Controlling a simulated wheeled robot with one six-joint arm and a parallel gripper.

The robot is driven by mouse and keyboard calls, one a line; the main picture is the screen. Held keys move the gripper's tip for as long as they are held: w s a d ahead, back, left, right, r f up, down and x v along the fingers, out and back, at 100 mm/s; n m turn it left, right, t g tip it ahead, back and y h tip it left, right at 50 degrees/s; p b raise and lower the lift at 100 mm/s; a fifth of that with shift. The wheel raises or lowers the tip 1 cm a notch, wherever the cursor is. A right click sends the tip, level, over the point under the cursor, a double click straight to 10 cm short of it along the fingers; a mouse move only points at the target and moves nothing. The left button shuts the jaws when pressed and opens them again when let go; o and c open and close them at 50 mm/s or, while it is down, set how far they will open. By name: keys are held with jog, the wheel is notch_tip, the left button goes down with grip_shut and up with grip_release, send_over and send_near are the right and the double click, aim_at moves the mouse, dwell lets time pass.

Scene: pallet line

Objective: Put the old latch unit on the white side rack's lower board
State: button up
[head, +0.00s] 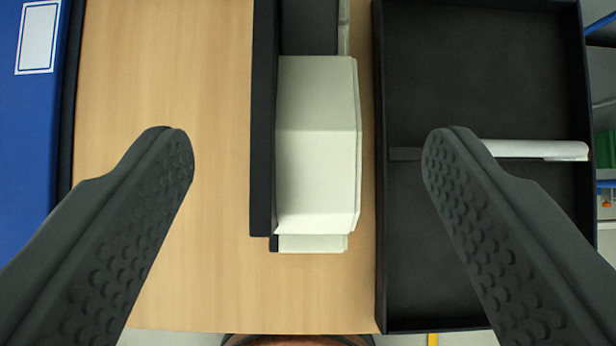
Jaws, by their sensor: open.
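A pale off-white block-shaped unit (316,150) with bevelled edges, which may be the old latch unit, is in the middle of the head view. A black strip (263,120) runs along its left side, and a dark grey part shows at its top end. It is over the wooden table top. My gripper (302,140) is open, with one dark studded finger on each side of the unit and a wide gap to both. Neither finger touches it. I cannot make out the white side rack or its lower board.
A black tray (382,250) with a divider is at the right, and a white rod-like piece (535,150) lies across it. A blue panel or bin (35,130) with a white label is at the left edge. Bare wooden table (200,285) shows left of the unit.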

jog(key=shift+s+r, duration=0.4)
